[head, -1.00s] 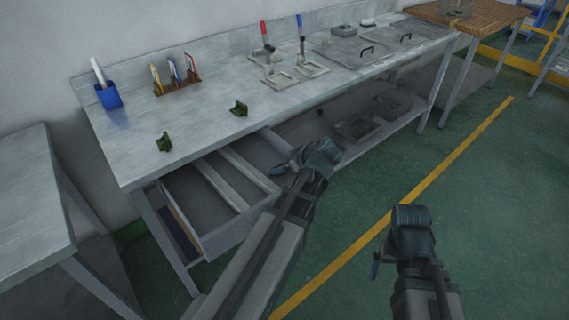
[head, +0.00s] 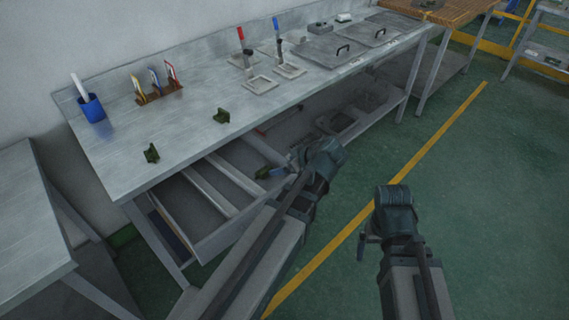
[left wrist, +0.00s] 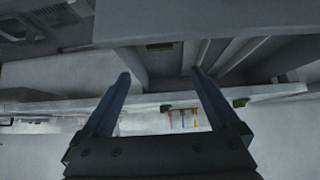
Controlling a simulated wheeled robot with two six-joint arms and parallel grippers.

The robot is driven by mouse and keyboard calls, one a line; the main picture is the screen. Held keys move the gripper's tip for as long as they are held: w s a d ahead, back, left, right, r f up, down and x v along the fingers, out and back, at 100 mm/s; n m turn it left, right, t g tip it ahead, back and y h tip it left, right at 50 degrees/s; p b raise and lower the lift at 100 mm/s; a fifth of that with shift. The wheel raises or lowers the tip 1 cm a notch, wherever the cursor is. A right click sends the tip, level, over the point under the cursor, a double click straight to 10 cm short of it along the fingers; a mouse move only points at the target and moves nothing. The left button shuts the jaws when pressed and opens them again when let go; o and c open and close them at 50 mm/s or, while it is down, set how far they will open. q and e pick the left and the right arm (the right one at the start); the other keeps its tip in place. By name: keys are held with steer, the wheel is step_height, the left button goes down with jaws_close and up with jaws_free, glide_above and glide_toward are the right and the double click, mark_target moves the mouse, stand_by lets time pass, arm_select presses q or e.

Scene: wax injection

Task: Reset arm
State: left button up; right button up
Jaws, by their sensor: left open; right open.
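My left arm reaches in from the bottom of the head view. Its gripper (head: 280,171) is over the open drawer (head: 205,240) under the metal bench. In the left wrist view the two fingers of this gripper (left wrist: 160,75) stand wide apart with nothing between them. A small green piece (head: 263,172) shows by the left fingertips in the head view; in the left wrist view it (left wrist: 158,46) lies beyond the fingers, apparently in the drawer.
Two green pieces (head: 151,153) (head: 221,116) stand on the bench (head: 130,185). A blue cup (head: 92,108), a card rack (head: 158,92), two clamps (head: 259,84) (head: 289,70) and lidded metal boxes (head: 330,50) are behind. The floor right of the yellow line (head: 420,150) is clear.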

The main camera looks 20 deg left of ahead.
mark_target(267, 170)
arm_select(q)
steer(key=b+x, duration=0.8)
steer(key=x, duration=0.4)
steer(key=shift+s+a+f+b, duration=0.1)
steer(key=shift+f+b, duration=0.05)
steer(key=shift+b, duration=0.25)
steer(key=shift+d+r+p, duration=0.2)
steer(key=shift+r+p, duration=0.3)
steer(key=p+v, duration=0.8)
steer(key=v, duration=0.4)
steer(key=b+x, duration=0.9)
steer(key=x, duration=0.4)
steer(key=shift+s+d+f, duration=0.1)
steer(key=shift+f, duration=0.2)
steer(key=d+r+m+t+h+p, duration=0.1)
steer(key=d+r+m+t+p, duration=0.1)
steer(key=r+p, duration=0.6)
steer(key=s+d+r+m+t+h+p, duration=0.1)
steer(key=d+r+m+t+h+p, duration=0.1)
steer(key=r+m+p, duration=0.3)
steer(key=shift+d+r+h+p, duration=0.25)
steer(key=shift+r+h+p, duration=0.05)
steer(key=shift+r+p, duration=2)
